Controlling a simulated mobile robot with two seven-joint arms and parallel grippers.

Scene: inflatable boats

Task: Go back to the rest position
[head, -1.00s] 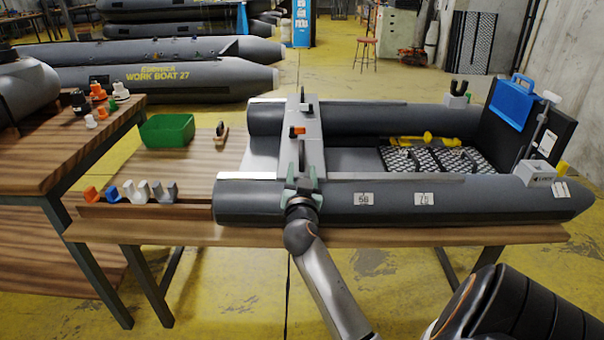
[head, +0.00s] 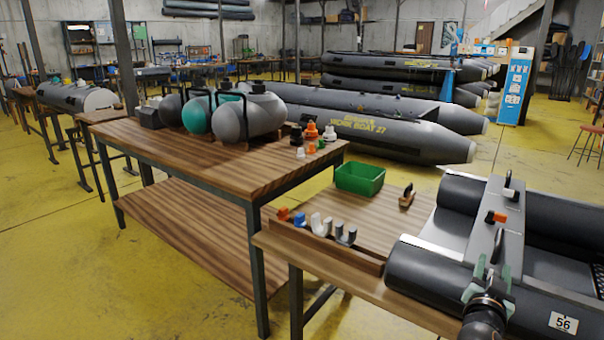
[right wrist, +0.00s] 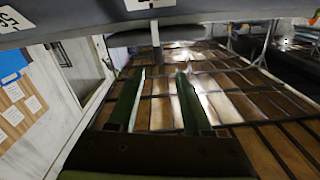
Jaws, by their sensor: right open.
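My right gripper (head: 488,290) is at the lower right of the head view, over the near tube of the small grey boat (head: 430,280). Its green fingers are apart, at the near end of the grey cross board (head: 497,232). Whether they touch the board I cannot tell. In the right wrist view the two fingers (right wrist: 158,100) stand open with nothing between them. My left gripper is in neither current view.
The boat's table carries a green bin (head: 360,178), a black-handled tool (head: 407,196) and a rack of coloured fittings (head: 318,224). A wooden workbench (head: 200,150) with grey and teal cylinders (head: 248,115) stands left. Yellow floor (head: 60,260) is clear at far left.

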